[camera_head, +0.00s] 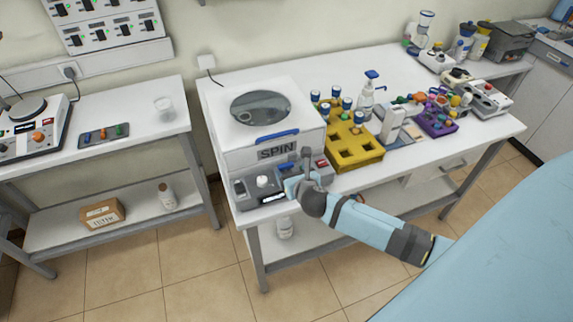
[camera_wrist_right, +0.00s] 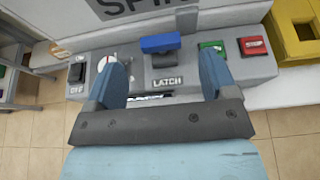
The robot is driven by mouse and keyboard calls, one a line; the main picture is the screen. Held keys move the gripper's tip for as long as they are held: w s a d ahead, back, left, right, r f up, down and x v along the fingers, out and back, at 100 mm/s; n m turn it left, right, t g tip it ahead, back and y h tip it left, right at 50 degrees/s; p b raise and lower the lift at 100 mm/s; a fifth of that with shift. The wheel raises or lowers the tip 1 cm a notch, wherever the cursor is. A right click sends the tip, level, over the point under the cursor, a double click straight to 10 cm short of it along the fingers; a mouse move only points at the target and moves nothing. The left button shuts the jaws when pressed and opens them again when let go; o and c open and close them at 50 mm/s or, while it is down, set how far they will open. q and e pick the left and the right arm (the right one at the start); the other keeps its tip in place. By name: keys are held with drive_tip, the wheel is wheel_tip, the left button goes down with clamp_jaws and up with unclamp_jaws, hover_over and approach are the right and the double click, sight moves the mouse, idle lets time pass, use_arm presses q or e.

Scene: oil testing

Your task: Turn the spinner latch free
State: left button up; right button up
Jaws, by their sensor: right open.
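The spinner (camera_head: 240,150) is a white box with a round window in its lid and "SPIN" on its front, standing on the white table. In the right wrist view its latch (camera_wrist_right: 160,44) is a blue-topped lever on the grey front panel, above a "LATCH" label. My right gripper (camera_wrist_right: 161,75) is open, with one blue finger on each side of the latch and nothing held. The fingertips are close to the panel; I cannot tell if they touch. My left gripper is not in view.
A white knob (camera_wrist_right: 106,64) is left of the latch, and a green button (camera_wrist_right: 211,48) and red button (camera_wrist_right: 252,46) are right. A yellow rack (camera_head: 352,150) with blue-capped bottles stands right of the spinner. Floor is clear before the table.

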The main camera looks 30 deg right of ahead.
sight(286, 165)
drive_tip(key=x, duration=0.5)
drive_tip(key=shift+w, duration=0.2)
drive_tip(key=c, duration=0.9)
